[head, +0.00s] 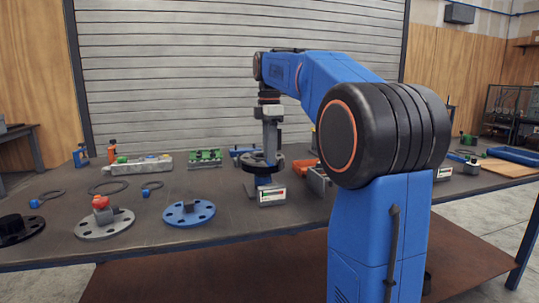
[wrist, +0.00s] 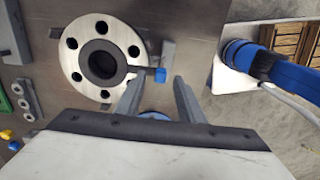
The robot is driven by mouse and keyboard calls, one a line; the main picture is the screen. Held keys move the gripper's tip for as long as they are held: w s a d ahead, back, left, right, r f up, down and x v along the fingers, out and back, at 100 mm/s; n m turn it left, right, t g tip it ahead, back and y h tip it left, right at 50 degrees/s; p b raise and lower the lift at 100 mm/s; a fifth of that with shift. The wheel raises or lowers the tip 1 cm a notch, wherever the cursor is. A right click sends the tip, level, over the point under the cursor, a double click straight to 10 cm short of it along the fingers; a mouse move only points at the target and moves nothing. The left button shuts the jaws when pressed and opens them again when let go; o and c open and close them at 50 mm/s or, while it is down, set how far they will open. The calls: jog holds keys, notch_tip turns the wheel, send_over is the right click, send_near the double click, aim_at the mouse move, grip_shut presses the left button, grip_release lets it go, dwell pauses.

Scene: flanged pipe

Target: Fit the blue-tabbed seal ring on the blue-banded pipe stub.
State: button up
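In the wrist view, a dark seal ring (wrist: 83,61) with a blue tab (wrist: 160,74) lies around the bore on a pale round flange (wrist: 75,35) with several bolt holes. My gripper (wrist: 158,77) is open. Its two fingertips stand on either side of the blue tab, with a gap showing on each side. In the head view, my gripper (head: 267,148) points down over the flange (head: 250,166) of a pipe stub with a blue part (head: 263,180) below it. The ring itself is too small to make out there.
A blue flange (head: 178,217), a silver flange (head: 88,231) and a black flange (head: 12,238) lie along the front. A small labelled box (head: 271,197) stands before the stub.

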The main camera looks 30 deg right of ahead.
notch_tip(320, 180, up, 11)
dwell(0.4)
